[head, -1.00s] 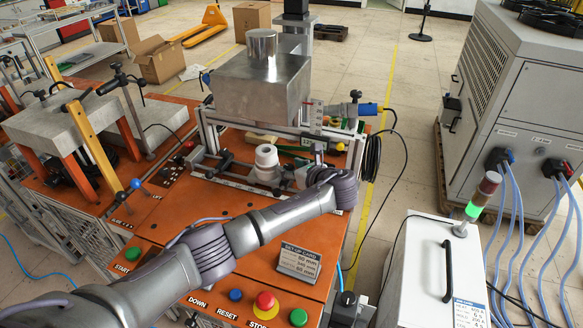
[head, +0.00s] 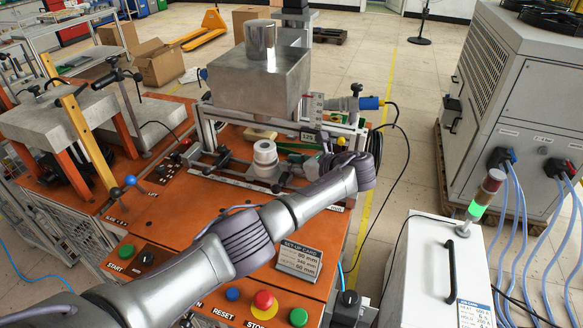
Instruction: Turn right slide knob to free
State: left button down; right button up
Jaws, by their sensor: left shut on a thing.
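My left arm reaches in from the lower left across the orange bench. My left gripper (head: 327,160) is at the right end of the slide rail, in front of the press block, and is largely hidden by its own wrist. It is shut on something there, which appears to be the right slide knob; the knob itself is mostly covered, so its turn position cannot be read. The white ringed workpiece (head: 265,154) stands upright on the rail, left of the gripper. A dark clamp with a knob (head: 223,153) sits on the left part of the rail. My right gripper is not in view.
The metal block (head: 258,80) stands behind the rail. The setup card (head: 299,263) and the red stop button (head: 263,300) lie near the bench front. A white cabinet with a signal lamp (head: 484,195) stands to the right. A black cable hangs beside the bench.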

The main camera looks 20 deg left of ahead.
pick_arm(q)
jog(key=c, duration=0.9)
grip_release()
jog(key=v, duration=1.2)
jog(key=shift+r, duration=0.15)
